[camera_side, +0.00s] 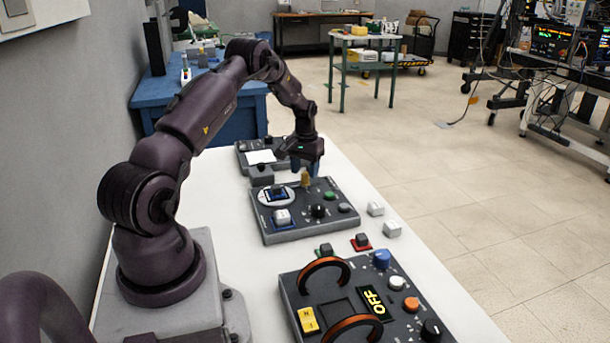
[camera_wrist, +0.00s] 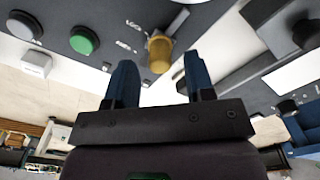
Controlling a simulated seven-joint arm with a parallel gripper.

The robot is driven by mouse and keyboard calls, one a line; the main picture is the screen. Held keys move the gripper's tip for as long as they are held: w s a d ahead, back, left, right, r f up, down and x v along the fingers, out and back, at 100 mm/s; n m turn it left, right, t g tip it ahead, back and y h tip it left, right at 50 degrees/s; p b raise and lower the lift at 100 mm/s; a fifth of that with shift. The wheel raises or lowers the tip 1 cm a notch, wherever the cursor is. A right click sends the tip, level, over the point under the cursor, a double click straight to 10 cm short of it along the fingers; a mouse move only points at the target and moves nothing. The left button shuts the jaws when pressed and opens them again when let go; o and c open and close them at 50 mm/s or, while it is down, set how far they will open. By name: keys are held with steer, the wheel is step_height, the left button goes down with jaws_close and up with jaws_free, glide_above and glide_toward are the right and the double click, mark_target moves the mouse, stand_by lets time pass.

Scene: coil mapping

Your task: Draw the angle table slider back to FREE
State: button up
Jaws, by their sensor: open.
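A dark grey control panel (camera_side: 300,233) lies on the white table. It carries a round white dial (camera_side: 264,197) with a dark blue piece on it, likely the angle table. A brass-coloured knob (camera_side: 305,179), possibly the slider, stands at the panel's far edge, and it also shows in the wrist view (camera_wrist: 160,55). My gripper (camera_side: 307,170) is open above that far edge. In the wrist view my fingers (camera_wrist: 157,72) point toward the knob, which appears in line with the gap between them. I cannot tell whether they touch it. The FREE mark is not readable.
The panel also has a green button (camera_side: 329,196), a black knob (camera_side: 319,211) and a white block (camera_side: 282,216). Loose white blocks (camera_side: 376,208) lie to its right. A nearer panel with orange handles (camera_side: 325,270) and another panel behind (camera_side: 258,144) flank it.

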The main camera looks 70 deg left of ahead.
mark_target(317, 184)
steer(key=shift+f, duration=1.05)
jaws_close()
steer(key=shift+w, duration=1.8)
jaws_free()
step_height(317, 184, up, 13)
